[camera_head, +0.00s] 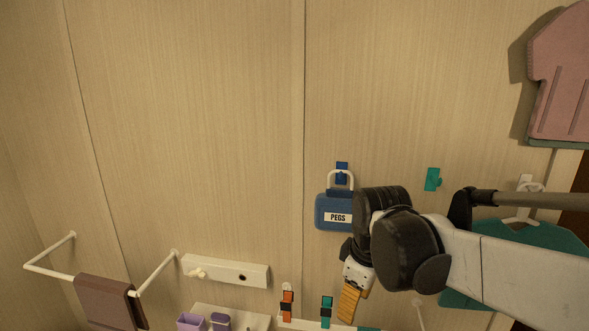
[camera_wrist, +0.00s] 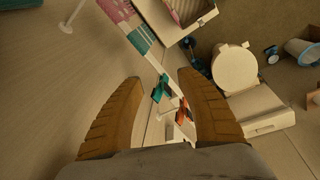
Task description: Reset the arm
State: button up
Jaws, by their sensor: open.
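My arm reaches in from the right in the head view. My gripper (camera_head: 348,302) points down in front of the wall, with its orange ribbed fingers below the blue PEGS bag. In the wrist view my gripper (camera_wrist: 158,82) has its two fingers spread apart, with nothing held between them. A teal clip (camera_wrist: 161,88) and an orange-red clip (camera_wrist: 184,112) show beyond the gap between the fingers. The same teal clip (camera_head: 326,310) and orange clip (camera_head: 287,304) appear left of the gripper in the head view.
The blue PEGS bag (camera_head: 335,211) hangs on the wall close beside my arm. A teal hook (camera_head: 433,179) and a teal hanging item (camera_head: 560,240) are near the arm. A pink item (camera_head: 560,75) hangs upper right. A brown towel (camera_head: 107,303) hangs lower left. The upper-left wall is bare.

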jog(key=s+d+f+m+t+b, duration=0.2)
jog(key=s+f+m+b, duration=0.3)
jog(key=f, duration=0.4)
jog(key=s+d+f+m+t+b, duration=0.2)
jog(key=s+d+f+m+b, duration=0.2)
jog(key=s+f+b, duration=0.3)
jog(key=f+m+b, duration=0.1)
jog(key=b, duration=0.2)
jog(key=shift+s+d+f+m+t, duration=0.2)
jog(key=shift+s+f+m+t, duration=0.1)
jog(key=shift+f+t, duration=0.1)
